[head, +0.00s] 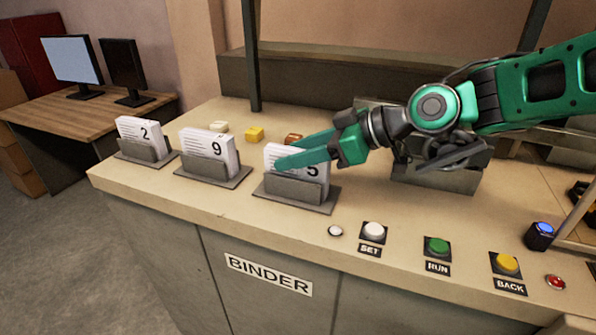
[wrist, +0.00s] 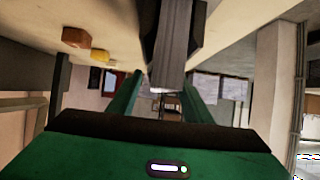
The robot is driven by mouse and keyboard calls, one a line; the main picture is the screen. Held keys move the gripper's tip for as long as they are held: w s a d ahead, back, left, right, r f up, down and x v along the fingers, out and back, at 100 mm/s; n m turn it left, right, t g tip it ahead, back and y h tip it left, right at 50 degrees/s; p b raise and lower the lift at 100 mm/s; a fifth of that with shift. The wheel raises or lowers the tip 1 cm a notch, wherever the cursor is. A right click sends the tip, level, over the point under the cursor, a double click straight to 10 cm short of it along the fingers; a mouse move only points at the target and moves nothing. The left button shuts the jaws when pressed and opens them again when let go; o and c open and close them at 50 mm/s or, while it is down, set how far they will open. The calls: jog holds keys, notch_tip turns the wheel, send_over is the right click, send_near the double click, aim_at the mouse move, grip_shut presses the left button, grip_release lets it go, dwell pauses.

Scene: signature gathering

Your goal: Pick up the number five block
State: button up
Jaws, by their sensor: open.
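The number five block (head: 293,170), a white stack of sheets marked "5", stands upright in a grey holder (head: 293,190) on the counter. My gripper (head: 290,153) is open at its upper part. One green finger crosses in front of the block and partly covers the 5; the other finger passes behind it. In the wrist view, the block's layered edge (wrist: 172,50) shows between the spread fingers of my gripper (wrist: 162,98). I cannot tell whether either finger touches it.
Blocks marked 9 (head: 212,153) and 2 (head: 141,134) stand in similar holders to the left. Small yellow (head: 254,134) and orange-brown (head: 293,138) pieces lie behind. White SET (head: 373,229), green RUN (head: 437,245) and yellow BACK (head: 506,262) buttons line the front right. A grey machine (head: 440,177) stands under my arm.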

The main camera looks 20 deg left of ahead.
grip_shut()
jog(key=shift+r, duration=0.1)
